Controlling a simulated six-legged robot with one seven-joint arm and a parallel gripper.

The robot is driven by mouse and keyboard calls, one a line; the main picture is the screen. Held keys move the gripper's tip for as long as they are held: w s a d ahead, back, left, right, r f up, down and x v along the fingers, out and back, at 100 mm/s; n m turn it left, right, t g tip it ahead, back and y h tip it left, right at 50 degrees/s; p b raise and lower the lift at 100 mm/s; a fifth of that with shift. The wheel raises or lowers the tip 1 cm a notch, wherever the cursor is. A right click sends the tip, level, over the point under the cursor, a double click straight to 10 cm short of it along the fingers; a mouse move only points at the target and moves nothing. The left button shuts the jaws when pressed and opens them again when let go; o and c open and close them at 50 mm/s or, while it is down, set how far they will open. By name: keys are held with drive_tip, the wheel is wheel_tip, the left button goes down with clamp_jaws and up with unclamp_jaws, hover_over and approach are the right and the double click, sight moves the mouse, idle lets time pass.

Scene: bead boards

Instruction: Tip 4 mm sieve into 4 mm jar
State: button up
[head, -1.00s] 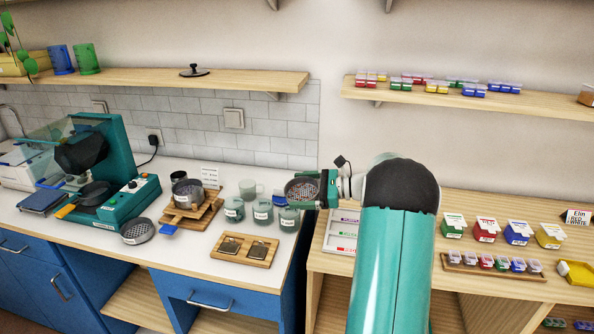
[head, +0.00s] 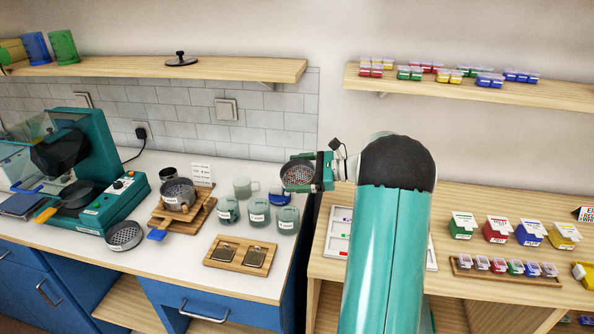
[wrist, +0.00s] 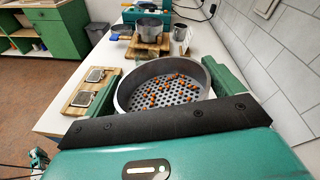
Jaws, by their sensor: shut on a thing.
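My gripper (head: 322,172) is shut on a round grey sieve (head: 298,189), holding it by the rim in the air, close to level. In the wrist view the sieve (wrist: 122,92) has a perforated floor with several orange-brown beads on it. The label sizes are too small to read.
A wooden board with two pans (head: 240,254) lies in front. A stacked sieve stand (head: 178,196), another sieve (head: 124,236) and a teal machine (head: 88,165) are left. A gap separates the counter from the wooden table (head: 470,208).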

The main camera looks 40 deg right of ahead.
drive_tip(key=shift+w+f, duration=0.1)
drive_tip(key=shift+f, duration=0.15)
drive_tip(key=shift+s+a+f+n, duration=0.15)
drive_tip(key=shift+s+f+n, duration=0.05)
drive_tip(key=shift+f+n, duration=0.1)
drive_tip(key=shift+f+n+h, duration=0.4)
drive_tip(key=shift+f+h, duration=0.1)
drive_tip(key=shift+f, duration=0.05)
drive_tip(key=n+h, duration=0.1)
drive_tip(key=a+n, duration=0.1)
drive_tip(key=shift+s+a+r+n+h, duration=0.1)
drive_tip(key=shift+s+r+n+h, duration=0.05)
drive_tip(key=shift+r+n+h, duration=0.25)
drive_tip(key=shift+a+f+n+h, duration=0.1)
drive_tip(key=shift+a+n+h, duration=0.15)
drive_tip(key=shift+n+h, duration=0.45)
drive_tip(key=shift+s+d, duration=0.1)
